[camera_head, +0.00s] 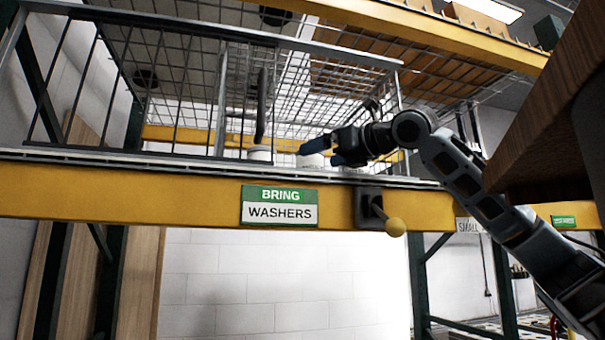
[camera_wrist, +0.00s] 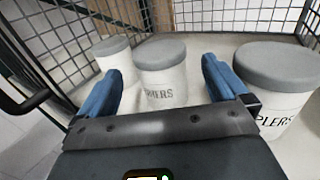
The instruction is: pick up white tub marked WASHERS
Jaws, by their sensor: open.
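The white tub marked WASHERS (camera_wrist: 162,88) has a grey lid and stands upright in the middle of the wrist view. Only the end of its lettering can be read. My gripper (camera_wrist: 161,70) is open, with its blue fingers on either side of this tub in the picture. I cannot tell whether they touch it. In the head view my gripper (camera_head: 320,151) is over the shelf, with white tub surface (camera_head: 313,161) partly hidden behind it.
A second white tub (camera_wrist: 117,61) stands close at the left, and a larger one (camera_wrist: 277,102), lettering ending in "PLERS", at the right. Wire mesh (camera_wrist: 245,18) encloses the shelf. A yellow beam (camera_head: 120,204) with a BRING WASHERS sign (camera_head: 279,206) and ball-ended lever (camera_head: 394,227) runs below.

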